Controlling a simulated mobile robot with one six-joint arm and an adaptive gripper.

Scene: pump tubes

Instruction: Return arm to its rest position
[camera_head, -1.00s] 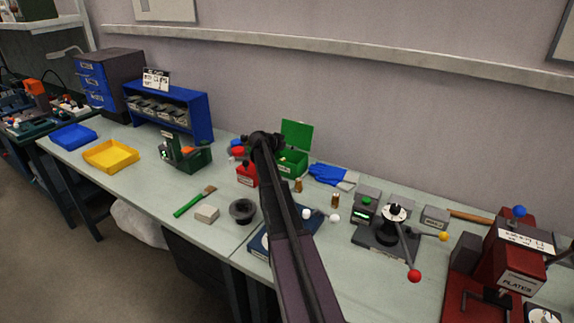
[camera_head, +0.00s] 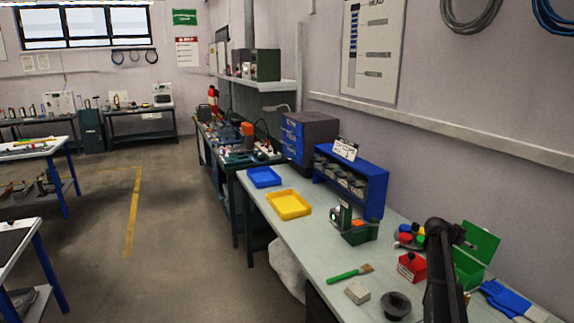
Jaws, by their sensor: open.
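My arm (camera_head: 443,275) rises dark from the bottom edge at the lower right of the head view. It ends in a rounded joint in front of the workbench. I cannot make out my gripper's fingers; they do not show apart from the arm. The arm overlaps the area between a small red box (camera_head: 411,267) and an open green box (camera_head: 470,268). I see nothing carried by the arm.
The long workbench (camera_head: 325,235) carries a yellow tray (camera_head: 289,204), a blue tray (camera_head: 264,177), a blue bin rack (camera_head: 374,190), a green-handled brush (camera_head: 343,276), a grey block (camera_head: 357,292) and a dark round cup (camera_head: 396,305). The floor (camera_head: 180,230) to the left is open.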

